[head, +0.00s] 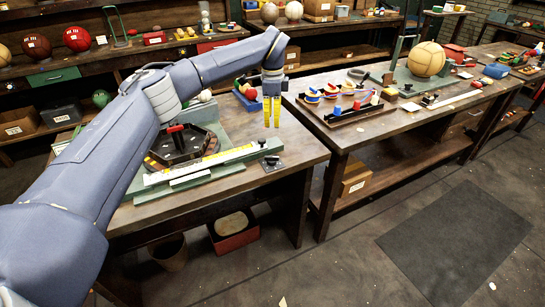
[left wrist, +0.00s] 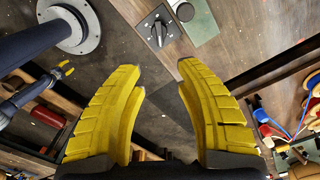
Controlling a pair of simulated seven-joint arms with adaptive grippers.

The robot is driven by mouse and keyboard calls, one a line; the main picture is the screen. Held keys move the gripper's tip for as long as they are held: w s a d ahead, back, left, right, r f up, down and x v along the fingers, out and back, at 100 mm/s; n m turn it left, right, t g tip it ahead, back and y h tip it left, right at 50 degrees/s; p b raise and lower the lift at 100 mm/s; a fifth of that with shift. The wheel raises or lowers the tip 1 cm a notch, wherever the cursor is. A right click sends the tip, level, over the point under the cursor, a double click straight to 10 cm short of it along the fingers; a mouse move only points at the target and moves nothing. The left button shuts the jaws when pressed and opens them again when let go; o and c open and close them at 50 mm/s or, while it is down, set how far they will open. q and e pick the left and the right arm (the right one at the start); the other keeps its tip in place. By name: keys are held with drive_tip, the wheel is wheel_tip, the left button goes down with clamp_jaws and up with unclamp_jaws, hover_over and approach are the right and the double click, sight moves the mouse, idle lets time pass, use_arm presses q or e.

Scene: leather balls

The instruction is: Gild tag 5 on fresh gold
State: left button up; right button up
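My left gripper (head: 272,112) hangs fingers down over the right end of the near workbench. In the left wrist view its two yellow fingers (left wrist: 161,100) are apart with nothing between them. A small plate with a dark knob (head: 271,163) lies below it on the bench; the knob also shows in the left wrist view (left wrist: 158,28). A long white strip with yellow marks (head: 200,165) lies on a green base left of the gripper. I cannot read a tag 5 anywhere. My right gripper (left wrist: 65,69) shows small at the left wrist view's left edge; its opening is unclear.
The right bench (head: 390,125) holds a rack of coloured items (head: 340,102) and a tan ball (head: 426,58) on a green stand. A gap separates the benches. Shelves with balls line the back.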

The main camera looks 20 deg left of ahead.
use_arm(q)
approach(272, 159)
drive_tip(key=f, duration=0.9)
drive_tip(key=shift+w, duration=0.3)
clamp_jaws()
